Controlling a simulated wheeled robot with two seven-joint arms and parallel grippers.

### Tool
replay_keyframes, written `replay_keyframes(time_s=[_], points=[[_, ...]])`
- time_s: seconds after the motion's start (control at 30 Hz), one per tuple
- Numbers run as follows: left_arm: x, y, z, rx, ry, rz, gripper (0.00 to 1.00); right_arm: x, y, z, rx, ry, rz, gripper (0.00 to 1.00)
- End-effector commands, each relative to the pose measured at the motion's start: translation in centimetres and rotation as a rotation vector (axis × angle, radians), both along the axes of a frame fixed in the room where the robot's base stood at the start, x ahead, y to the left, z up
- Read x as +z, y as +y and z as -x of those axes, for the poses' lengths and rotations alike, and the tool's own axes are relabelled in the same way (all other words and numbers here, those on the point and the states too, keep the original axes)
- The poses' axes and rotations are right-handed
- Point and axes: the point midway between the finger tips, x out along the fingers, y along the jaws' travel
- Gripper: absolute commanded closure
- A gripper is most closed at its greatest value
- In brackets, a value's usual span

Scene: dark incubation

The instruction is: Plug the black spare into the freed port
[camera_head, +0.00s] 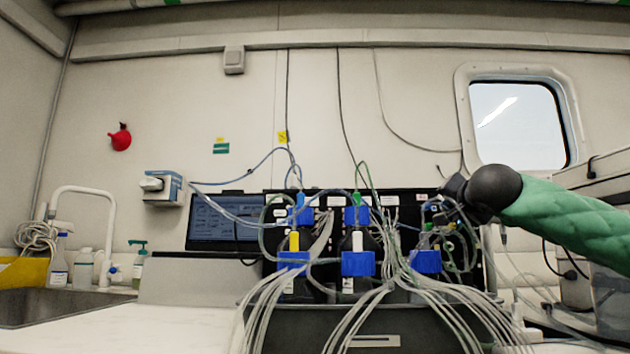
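My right arm, in a green sleeve, reaches in from the right. Its dark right gripper (452,198) is at the right end of the black instrument rack (405,204), close to a cluster of small coloured fittings (432,228) and thin tubes. The fingers are small and dark against the rack, so I cannot tell whether they are open or shut or hold anything. I cannot make out the black spare or the freed port among the tubes and fittings. My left gripper is not in view.
Blue-capped bottles (358,262) stand before the rack, with many pale tubes (445,300) running forward. A laptop (225,222) is to their left. Farther left are a sink (60,303) and soap bottles. The white counter (150,325) at front left is clear.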

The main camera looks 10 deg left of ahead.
Motion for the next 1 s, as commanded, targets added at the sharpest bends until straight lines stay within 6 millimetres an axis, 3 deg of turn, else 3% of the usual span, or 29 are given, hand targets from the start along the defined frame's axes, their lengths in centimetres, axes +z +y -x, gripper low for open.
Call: replay_keyframes(time_s=[0.03, 0.1, 0.5, 1.0], points=[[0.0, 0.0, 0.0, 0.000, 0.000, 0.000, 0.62, 0.0, 0.0, 0.0, 0.000, 0.000, 0.000, 0.74], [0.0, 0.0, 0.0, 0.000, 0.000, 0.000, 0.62, 0.0, 0.0, 0.0, 0.000, 0.000, 0.000, 0.62], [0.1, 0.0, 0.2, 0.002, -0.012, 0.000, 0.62, 0.0, 0.0, 0.0, 0.000, 0.000, 0.000, 0.62], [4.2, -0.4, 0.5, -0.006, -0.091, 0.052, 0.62, 0.1, -1.5, 6.8, 0.000, 0.000, 0.000, 0.62]])
